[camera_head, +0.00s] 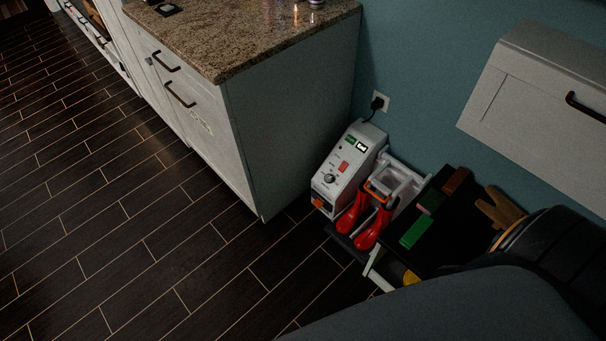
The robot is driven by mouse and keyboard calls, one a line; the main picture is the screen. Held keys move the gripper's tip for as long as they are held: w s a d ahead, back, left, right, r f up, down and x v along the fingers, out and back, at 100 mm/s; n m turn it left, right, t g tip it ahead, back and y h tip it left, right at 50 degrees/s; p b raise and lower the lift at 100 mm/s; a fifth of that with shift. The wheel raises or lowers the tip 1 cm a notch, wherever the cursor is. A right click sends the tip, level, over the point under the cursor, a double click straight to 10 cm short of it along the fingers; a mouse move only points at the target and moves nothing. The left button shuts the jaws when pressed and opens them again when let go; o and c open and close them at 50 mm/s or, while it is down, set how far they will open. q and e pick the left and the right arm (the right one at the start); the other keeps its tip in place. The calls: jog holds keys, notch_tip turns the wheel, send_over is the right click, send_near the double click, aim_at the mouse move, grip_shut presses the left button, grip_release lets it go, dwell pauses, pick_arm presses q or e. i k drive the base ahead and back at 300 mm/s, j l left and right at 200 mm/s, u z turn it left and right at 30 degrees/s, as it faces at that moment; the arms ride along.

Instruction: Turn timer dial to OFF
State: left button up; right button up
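A white boot-dryer-like unit (349,163) stands on the floor against the teal wall, right of the counter cabinet. Its sloped front panel carries a round dark dial (330,179), which looks like the timer dial. The dial's pointer direction and any OFF mark are too small to read. A red switch (343,166) and a small lit display (361,147) sit above the dial. An orange part (318,202) shows at the unit's lower front. Neither of my grippers is in view.
Red boots (368,225) stand right beside the unit. A low dark bench (440,198) holds brushes and a green block (416,231). A granite-topped cabinet (240,40) stands left, and a white wall cabinet (520,120) hangs right. The dark tiled floor (130,220) is clear.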

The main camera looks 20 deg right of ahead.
aim_at(328, 178)
jog(key=i+l+z, duration=0.15)
jog(key=z, duration=0.3)
jog(key=i+j+z, duration=0.15)
jog(key=j+z, duration=0.65)
jog(key=j, duration=0.25)
jog(key=i, duration=0.05)
